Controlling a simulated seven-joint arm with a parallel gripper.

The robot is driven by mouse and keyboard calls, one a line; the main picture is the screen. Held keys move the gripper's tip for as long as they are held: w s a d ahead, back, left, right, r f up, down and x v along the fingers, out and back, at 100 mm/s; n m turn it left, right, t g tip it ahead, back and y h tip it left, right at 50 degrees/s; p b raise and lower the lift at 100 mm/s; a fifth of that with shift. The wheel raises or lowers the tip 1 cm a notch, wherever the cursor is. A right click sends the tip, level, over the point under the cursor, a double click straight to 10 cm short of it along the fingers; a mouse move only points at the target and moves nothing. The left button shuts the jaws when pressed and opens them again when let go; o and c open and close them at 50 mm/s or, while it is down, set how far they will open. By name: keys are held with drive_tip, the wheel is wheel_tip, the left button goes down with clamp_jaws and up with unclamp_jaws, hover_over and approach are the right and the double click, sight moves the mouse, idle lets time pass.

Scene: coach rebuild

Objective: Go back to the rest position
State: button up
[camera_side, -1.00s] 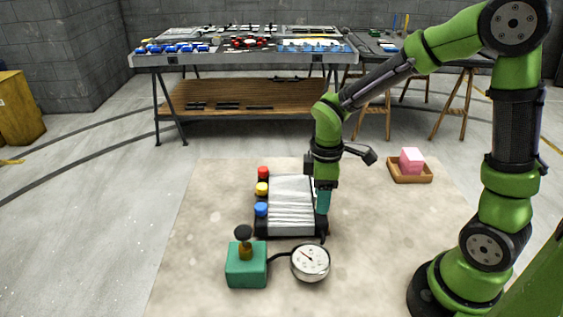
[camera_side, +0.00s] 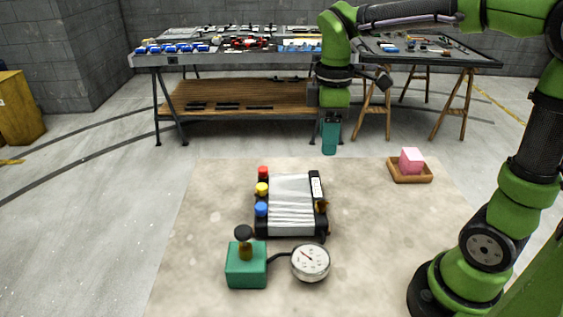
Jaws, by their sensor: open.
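My gripper (camera_side: 330,138) is raised in the air, pointing down, and appears in the picture above the far edge of the mat. It is open, and nothing shows between its fingers. A silver ribbed block (camera_side: 291,205) with black ends lies on the mat below and to the left of it. Red (camera_side: 263,172), yellow (camera_side: 262,189) and blue (camera_side: 261,209) caps stand along the block's left side. A small brass-coloured part (camera_side: 322,205) shows on its right side.
A teal box (camera_side: 246,264) with a dark knob connects by a hose to a round dial gauge (camera_side: 310,262) on the mat (camera_side: 375,240). A pink block (camera_side: 412,160) sits in a wooden tray (camera_side: 397,177) at right. A workbench (camera_side: 170,60) stands behind.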

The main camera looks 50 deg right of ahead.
drive_tip(key=s+a+m+t+y, duration=0.1)
drive_tip(key=s+m+t+y, duration=0.1)
drive_tip(key=s+m+t, duration=0.5)
drive_tip(key=s+m, duration=0.2)
drive_tip(key=m, duration=0.3)
drive_tip(key=shift+a+r, duration=0.2)
drive_tip(key=shift+a, duration=0.2)
